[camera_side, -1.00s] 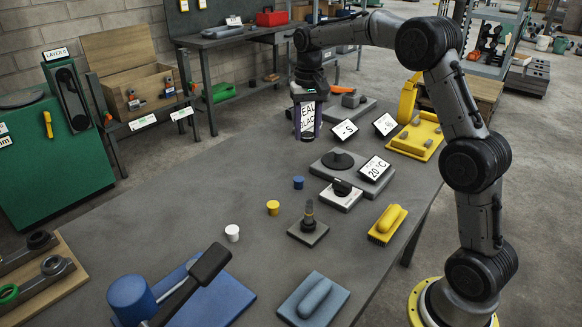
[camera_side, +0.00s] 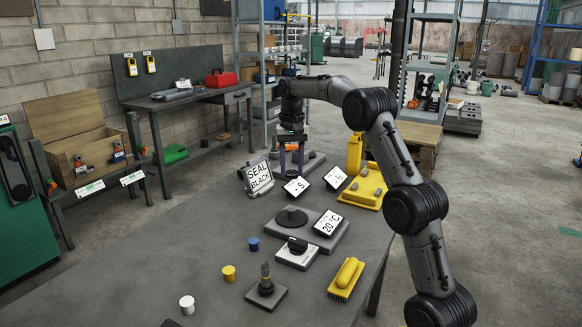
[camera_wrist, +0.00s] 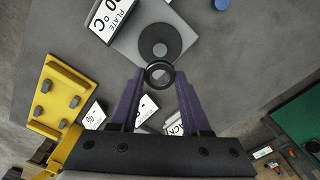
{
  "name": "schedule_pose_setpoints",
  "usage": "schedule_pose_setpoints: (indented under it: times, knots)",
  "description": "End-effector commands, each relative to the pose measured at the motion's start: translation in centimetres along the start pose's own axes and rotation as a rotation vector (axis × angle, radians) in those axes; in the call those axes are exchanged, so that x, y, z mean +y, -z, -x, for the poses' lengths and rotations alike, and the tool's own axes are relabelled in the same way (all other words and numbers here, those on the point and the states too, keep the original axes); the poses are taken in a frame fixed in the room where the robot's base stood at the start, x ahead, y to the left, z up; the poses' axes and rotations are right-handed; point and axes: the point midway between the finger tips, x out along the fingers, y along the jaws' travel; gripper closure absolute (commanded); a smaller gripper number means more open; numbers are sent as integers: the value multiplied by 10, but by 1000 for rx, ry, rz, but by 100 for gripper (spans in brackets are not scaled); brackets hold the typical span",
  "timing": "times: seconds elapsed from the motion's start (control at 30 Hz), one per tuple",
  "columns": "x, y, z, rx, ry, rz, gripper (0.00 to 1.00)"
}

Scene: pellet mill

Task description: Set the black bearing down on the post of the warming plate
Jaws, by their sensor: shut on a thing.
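The black bearing (camera_wrist: 159,74) is a dark ring between the fingertips of my gripper (camera_wrist: 162,80). In the side view my gripper (camera_side: 291,176) points down above the far part of the table, behind the warming plate; the bearing is hard to make out there. The warming plate (camera_side: 327,240) is a grey slab with a dark round disc and short post (camera_side: 291,214) and a sign reading 20 °C. In the wrist view the plate (camera_wrist: 182,22) and the post's grey top (camera_wrist: 160,49) lie just beyond the bearing, which appears apart from the post.
A SEAL BLACK sign (camera_side: 257,177) stands left of my gripper. A yellow tray (camera_side: 366,188) is at right. A white switch box (camera_side: 297,255), brush (camera_side: 346,279) and small caps (camera_side: 228,273) lie nearer.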

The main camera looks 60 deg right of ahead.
Motion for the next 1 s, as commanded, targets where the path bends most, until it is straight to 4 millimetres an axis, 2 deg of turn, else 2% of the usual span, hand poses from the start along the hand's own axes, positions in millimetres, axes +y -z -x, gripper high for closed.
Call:
schedule_pose_setpoints:
  times: [0.7,1.0]
  knots:
    - [0,0,-58,-1,0,1,100]
    - [0,0,-67,1,0,1,100]
